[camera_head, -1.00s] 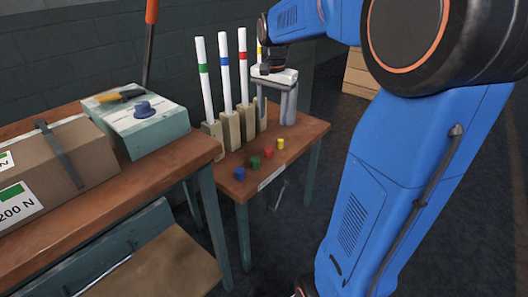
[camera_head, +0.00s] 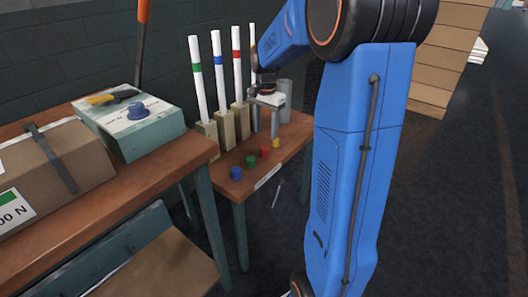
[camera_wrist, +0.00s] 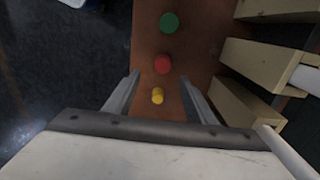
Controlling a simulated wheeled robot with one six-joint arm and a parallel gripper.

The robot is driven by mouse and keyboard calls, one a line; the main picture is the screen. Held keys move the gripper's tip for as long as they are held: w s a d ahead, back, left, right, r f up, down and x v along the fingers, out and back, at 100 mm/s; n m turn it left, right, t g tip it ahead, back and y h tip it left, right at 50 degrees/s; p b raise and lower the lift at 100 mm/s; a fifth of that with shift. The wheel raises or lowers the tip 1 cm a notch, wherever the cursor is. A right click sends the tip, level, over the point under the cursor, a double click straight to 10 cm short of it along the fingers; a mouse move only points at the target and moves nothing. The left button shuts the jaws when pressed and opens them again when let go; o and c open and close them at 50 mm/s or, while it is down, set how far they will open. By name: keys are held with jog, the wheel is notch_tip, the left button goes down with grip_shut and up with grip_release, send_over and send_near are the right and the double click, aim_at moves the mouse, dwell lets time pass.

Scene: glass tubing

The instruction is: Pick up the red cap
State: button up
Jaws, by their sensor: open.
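The red cap (camera_head: 265,152) stands on the small wooden table, between the green cap (camera_head: 251,161) and the yellow cap (camera_head: 276,143). In the wrist view the red cap (camera_wrist: 163,64) lies just beyond the fingertips, near the middle. The yellow cap (camera_wrist: 157,96) shows between the two fingers, below their tips in the picture. My gripper (camera_head: 266,120) is open and points down above the back right part of the table; nothing is held. It also shows in the wrist view (camera_wrist: 160,85). The blue cap (camera_head: 236,173) stands at the left end of the row.
Several upright white tubes with coloured bands stand in wooden blocks (camera_head: 225,130) behind the caps, close to my gripper. A grey cylinder (camera_head: 285,98) stands at the back right. A workbench (camera_head: 165,165) with a teal box (camera_head: 135,125) is at left.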

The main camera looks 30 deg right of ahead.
aim_at(264, 148)
jog(key=shift+w+a+f, duration=0.1)
jog(key=shift+a+f, duration=0.05)
jog(key=shift+f, duration=1.85)
jog(key=shift+w+a+f, duration=0.1)
jog(key=shift+a+f, duration=0.05)
jog(key=shift+f, duration=1.8)
jog(key=c, duration=1.1)
